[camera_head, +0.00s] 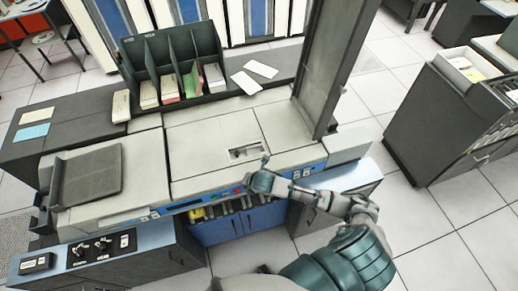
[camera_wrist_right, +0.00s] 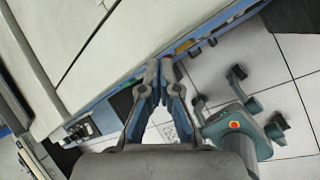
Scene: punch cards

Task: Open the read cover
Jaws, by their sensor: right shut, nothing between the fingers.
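The card machine has a pale top with a broad flat cover panel (camera_head: 210,150) in the middle; I cannot tell which panel is the read cover. A small window (camera_head: 246,152) sits at the panel's right part. My right gripper (camera_head: 264,164) is over the machine's front edge, just below this window. Its fingers are shut and empty, and they also show in the wrist view (camera_wrist_right: 160,66) beside the pale machine top (camera_wrist_right: 95,50). I cannot tell whether they touch it. My left gripper is not in view.
A tall dark panel (camera_head: 335,65) stands upright at the machine's right. A dark card rack (camera_head: 170,62) with several card stacks stands behind, with loose white cards (camera_head: 261,69) beside it. A dark sloped tray (camera_head: 91,174) is at the left. Bare floor (camera_head: 440,220) lies to the right.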

